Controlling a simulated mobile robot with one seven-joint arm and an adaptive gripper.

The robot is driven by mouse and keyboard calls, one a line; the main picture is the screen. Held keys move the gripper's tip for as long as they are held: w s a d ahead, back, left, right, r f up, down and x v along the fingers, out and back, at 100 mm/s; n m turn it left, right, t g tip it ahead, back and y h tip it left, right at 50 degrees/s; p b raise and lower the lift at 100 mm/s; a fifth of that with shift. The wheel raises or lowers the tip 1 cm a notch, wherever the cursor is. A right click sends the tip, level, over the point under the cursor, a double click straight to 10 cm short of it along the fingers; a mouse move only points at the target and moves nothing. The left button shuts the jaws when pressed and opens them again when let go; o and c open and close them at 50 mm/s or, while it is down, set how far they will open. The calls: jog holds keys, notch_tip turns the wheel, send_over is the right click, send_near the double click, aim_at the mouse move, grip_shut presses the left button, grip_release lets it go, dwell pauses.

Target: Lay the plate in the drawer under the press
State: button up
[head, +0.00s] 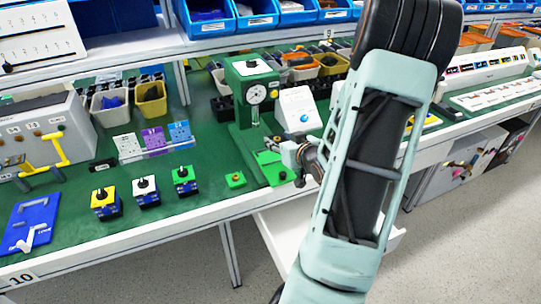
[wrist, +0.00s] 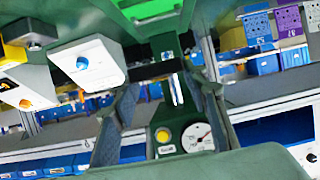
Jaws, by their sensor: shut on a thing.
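The green press (head: 246,105) with its round dial stands on the bench, and its dial also shows in the wrist view (wrist: 200,137), which is tilted. A bright green plate (head: 270,162) is low at the front of the press; bright green also shows at the top of the wrist view (wrist: 150,8). My gripper (head: 292,163) is right beside the plate and shut on it as far as I can tell; the fingertips are partly hidden. A white drawer (head: 268,232) stands open below the bench's front edge, partly behind my arm.
A white box with a blue button (head: 299,108) stands right of the press. Yellow and grey bins (head: 151,100) are behind. My arm hides part of the bench.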

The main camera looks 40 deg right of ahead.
send_over(270, 159)
jog(key=s, duration=0.1)
notch_tip(270, 159, down, 4)
jog(key=shift+f, duration=0.25)
jog(key=f, duration=0.1)
jog(key=f+b, duration=0.1)
jog(key=f, duration=0.1)
jog(key=shift+w+f, duration=0.15)
jog(key=shift+w, duration=0.25)
jog(key=shift+f, duration=0.15)
jog(key=shift+f+b, duration=0.25)
jog(key=shift+b, duration=0.05)
jog(key=o, duration=1.2)
jog(key=shift+s+r+p, duration=0.1)
jog(key=shift+r+p, duration=0.05)
jog(key=shift+p, duration=0.25)
